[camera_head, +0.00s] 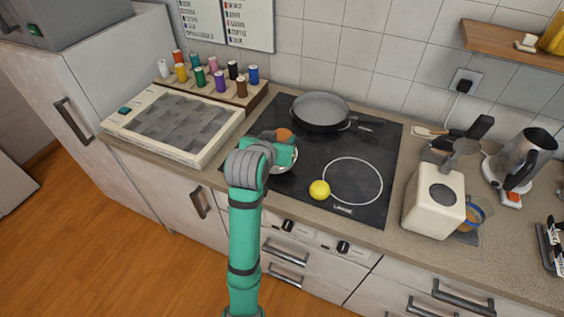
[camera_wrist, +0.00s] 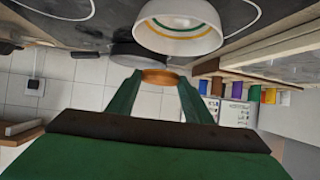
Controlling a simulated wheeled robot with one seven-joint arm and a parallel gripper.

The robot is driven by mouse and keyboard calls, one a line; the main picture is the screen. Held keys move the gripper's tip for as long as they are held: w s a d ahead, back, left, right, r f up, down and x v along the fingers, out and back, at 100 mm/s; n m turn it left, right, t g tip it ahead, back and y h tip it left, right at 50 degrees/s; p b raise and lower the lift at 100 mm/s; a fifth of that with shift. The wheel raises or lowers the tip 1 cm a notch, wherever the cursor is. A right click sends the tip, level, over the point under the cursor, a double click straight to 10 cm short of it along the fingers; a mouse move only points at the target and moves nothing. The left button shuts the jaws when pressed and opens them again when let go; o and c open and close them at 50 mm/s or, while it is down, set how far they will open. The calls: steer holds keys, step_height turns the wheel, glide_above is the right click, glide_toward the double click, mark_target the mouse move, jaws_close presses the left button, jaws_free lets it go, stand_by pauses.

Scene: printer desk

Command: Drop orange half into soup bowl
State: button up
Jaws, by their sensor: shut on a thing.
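The orange half (camera_head: 284,134) is held in my gripper (camera_head: 284,142), over the left part of the hob. In the wrist view, which looks upside down, the orange half (camera_wrist: 160,76) sits between the two green fingertips (camera_wrist: 159,82). The white soup bowl (camera_head: 287,165) stands on the hob, partly hidden behind my gripper and wrist. In the wrist view the bowl (camera_wrist: 178,38) shows a green and a yellow band inside. The orange half appears higher than the bowl and apart from it. The exact gap between them cannot be told.
A dark frying pan (camera_head: 321,112) stands at the back of the black hob (camera_head: 350,150). A yellow ball-like fruit (camera_head: 319,190) lies right of the bowl. A grey-topped appliance (camera_head: 175,125) and a rack of coloured jars (camera_head: 215,85) are left. A white appliance (camera_head: 434,200) stands right.

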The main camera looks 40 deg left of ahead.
steer(key=shift+w+f, duration=0.15)
steer(key=shift+f, duration=2.3)
steer(key=shift+w+d, duration=0.1)
steer(key=shift+d, duration=0.1)
steer(key=o, duration=1)
steer(key=shift+a, duration=0.15)
steer(key=shift+o, duration=1.1)
steer(key=shift+s+a, duration=0.25)
steer(key=shift+s, duration=0.1)
steer(key=shift+d, duration=0.1)
steer(key=shift+s+d+r, duration=0.15)
steer(key=shift+d, duration=0.1)
steer(key=v, duration=1)
steer(key=shift+s, duration=0.2)
